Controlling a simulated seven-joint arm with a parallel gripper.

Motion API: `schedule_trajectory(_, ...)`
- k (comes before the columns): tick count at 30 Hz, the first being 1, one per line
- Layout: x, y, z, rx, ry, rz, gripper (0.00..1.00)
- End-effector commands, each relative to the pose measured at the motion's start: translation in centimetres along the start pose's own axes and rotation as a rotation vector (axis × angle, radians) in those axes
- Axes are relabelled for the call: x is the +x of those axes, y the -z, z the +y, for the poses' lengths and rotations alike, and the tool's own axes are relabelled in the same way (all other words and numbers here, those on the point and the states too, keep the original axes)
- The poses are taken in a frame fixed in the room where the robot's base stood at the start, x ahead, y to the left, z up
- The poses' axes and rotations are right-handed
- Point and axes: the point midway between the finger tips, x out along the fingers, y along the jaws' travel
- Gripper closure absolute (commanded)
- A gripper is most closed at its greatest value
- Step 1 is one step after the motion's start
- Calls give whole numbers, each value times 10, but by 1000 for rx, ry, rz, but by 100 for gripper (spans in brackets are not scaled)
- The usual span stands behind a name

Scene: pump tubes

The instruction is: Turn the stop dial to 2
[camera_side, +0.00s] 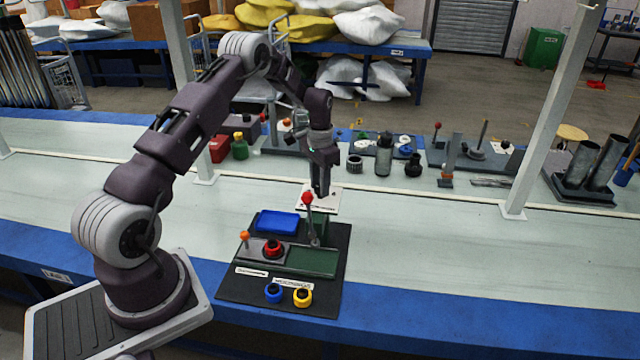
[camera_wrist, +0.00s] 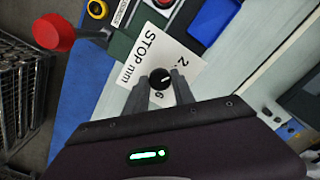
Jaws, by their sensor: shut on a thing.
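The stop dial (camera_wrist: 160,78) is a small black knob on a white plate (camera_wrist: 133,62) printed "STOP mm", with a 2 and a 6 beside the knob. A short pale mark shows on the knob; I cannot tell exactly which number it points to. My gripper (camera_wrist: 161,85) has one finger on each side of the dial and is shut on it. In the side view my gripper (camera_side: 321,192) points straight down over the white plate (camera_side: 332,203), and its fingers hide the dial.
A red-knobbed lever (camera_side: 307,198) stands close beside my gripper.

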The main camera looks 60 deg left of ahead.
Motion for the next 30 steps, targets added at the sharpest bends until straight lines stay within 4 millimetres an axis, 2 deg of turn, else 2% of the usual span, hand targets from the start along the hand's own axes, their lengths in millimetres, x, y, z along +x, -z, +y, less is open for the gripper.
schedule_trajectory(12,-1,1,0,-8,0,2,100)
schedule_trajectory(13,-1,1,0,-8,0,2,64)
schedule_trajectory(15,-1,0,0,-8,0,2,50)
schedule_trajectory(16,-1,0,0,-7,0,2,48)
schedule_trajectory(25,-4,0,0,-6,0,2,48)
schedule_trajectory(30,-36,1,-1,-6,2,5,48)
